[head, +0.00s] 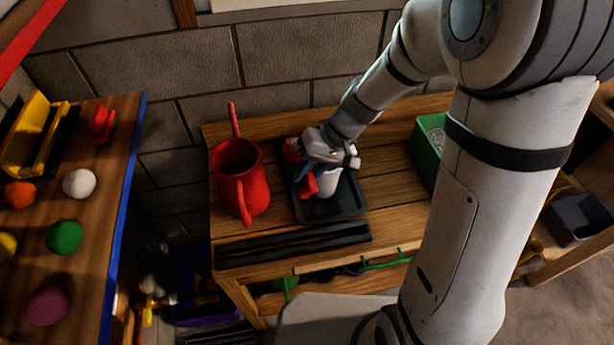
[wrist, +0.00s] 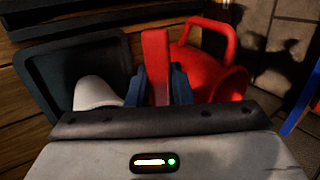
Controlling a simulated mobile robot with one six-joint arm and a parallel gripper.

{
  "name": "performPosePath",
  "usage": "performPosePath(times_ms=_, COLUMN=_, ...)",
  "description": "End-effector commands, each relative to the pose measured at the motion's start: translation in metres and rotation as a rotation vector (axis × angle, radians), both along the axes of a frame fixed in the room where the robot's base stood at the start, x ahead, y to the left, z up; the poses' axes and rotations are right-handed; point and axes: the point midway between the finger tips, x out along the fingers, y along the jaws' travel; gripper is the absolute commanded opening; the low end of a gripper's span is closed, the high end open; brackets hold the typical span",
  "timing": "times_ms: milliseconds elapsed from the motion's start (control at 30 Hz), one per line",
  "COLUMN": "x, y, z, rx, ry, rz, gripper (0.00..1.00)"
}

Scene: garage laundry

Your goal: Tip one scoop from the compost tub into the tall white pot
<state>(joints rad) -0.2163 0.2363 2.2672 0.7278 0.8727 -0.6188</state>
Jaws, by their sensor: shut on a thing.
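My gripper (head: 306,170) is shut on the red handle (head: 308,185) of what looks like the scoop. In the wrist view the handle (wrist: 156,60) stands between the blue fingertips (wrist: 158,88). The scoop's bowl and any load in it cannot be made out. The tall white pot (head: 329,182) stands in a dark tray (head: 345,205), right beside the gripper and partly hidden by it. The pot also shows in the wrist view (wrist: 97,92), left of the fingers. A green tub (head: 427,160) with grey speckled filling, perhaps the compost tub, is at the right, partly behind my arm.
A red watering can (head: 240,180) stands close left of the tray. A long black trough (head: 292,243) lies along the bench's front edge. A shelf (head: 90,200) with coloured balls is at the left. Bare bench (head: 390,185) lies between tray and green tub.

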Motion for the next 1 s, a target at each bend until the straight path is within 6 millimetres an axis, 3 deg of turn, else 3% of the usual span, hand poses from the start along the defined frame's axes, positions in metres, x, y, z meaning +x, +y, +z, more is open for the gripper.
performPosePath(times_ms=367, x=0.002, y=-0.005, z=-0.011, rx=0.239, ry=0.069, rz=-0.005, gripper=0.00)
performPosePath(times_ms=1000, x=0.004, y=-0.014, z=-0.004, rx=0.573, ry=0.163, rz=0.000, gripper=0.00)
